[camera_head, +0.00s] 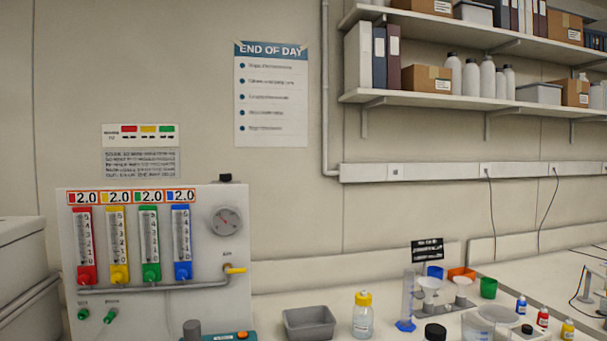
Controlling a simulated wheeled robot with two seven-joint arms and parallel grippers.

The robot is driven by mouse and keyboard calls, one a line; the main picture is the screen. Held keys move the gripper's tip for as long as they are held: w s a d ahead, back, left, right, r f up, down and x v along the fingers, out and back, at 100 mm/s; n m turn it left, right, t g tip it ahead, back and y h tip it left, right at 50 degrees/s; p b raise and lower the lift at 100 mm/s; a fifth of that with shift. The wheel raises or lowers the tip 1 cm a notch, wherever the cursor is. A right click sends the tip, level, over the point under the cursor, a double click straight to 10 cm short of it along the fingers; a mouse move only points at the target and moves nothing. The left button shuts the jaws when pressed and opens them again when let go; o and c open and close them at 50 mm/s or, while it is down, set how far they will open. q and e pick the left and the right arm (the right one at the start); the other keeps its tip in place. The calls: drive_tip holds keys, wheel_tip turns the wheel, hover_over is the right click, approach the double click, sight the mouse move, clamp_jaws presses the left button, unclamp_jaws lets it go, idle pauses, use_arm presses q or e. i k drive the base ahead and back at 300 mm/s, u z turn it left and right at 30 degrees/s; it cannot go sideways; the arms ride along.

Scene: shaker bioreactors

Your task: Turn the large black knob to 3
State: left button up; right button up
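No large black knob with a readable scale is clearly in view. A small black knob or cap (226,178) sits on top of the white flowmeter panel (205,285). A round black piece (435,331) shows at the bottom edge of the picture, partly cut off; I cannot tell whether it is a knob or a lid. Red (86,275), yellow (119,274), green (151,272) and blue (183,270) blocks sit under the panel's scale tubes, with labels reading 2.0 above. Neither of my grippers is in view.
A pressure gauge (226,221) and a yellow valve handle (236,269) are on the panel. A grey tray (309,323), a yellow-capped bottle (363,316) and a measuring cylinder (407,298) stand on the bench. Small bottles (543,318) stand at right. Shelves (480,97) hang above.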

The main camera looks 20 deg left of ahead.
sight(225, 177)
drive_tip(key=z, duration=0.15)
drive_tip(key=i, duration=0.45)
drive_tip(key=u, duration=2.2)
